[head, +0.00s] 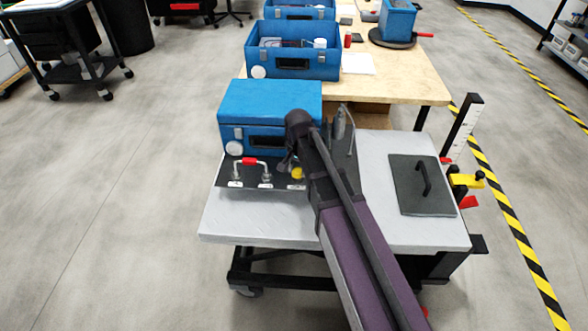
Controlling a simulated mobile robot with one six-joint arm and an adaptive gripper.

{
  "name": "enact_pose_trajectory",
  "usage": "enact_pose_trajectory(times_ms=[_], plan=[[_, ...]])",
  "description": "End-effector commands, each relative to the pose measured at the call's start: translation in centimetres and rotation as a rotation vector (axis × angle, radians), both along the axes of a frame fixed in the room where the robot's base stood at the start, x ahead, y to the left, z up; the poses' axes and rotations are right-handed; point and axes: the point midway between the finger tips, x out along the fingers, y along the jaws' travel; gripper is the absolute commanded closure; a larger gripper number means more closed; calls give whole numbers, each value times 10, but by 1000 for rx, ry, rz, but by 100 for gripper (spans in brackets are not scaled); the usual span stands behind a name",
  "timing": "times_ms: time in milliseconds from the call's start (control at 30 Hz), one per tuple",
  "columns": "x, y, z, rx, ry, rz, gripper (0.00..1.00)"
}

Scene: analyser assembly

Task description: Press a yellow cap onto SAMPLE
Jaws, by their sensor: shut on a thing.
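A yellow cap (297,173) shows just below my gripper (291,164), at the right end of the row of ports in front of the blue analyser box (268,104). My gripper is shut on the cap, its fingers small and dark in this view. The cap is over or on the rightmost port; I cannot tell whether it touches it. The white port labels are too small to read, so SAMPLE cannot be made out. My arm hides the area just right of the cap.
A tube with a red middle (250,161) bridges the two left ports on the black panel (223,172). A black lid with a handle (407,188) lies on the right of the grey tabletop (262,220). More blue boxes (280,65) stand on the wooden bench behind.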

Motion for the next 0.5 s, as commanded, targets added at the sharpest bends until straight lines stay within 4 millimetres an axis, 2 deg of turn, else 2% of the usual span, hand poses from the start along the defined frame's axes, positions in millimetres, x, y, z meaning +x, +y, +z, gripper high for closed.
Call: enact_pose_trajectory(times_ms=[433, 467, 500], plan=[[0, 0, -9, 0, 0, 0, 71], [0, 0, -9, 0, 0, 0, 49], [0, 0, -8, 0, 0, 0, 37]])
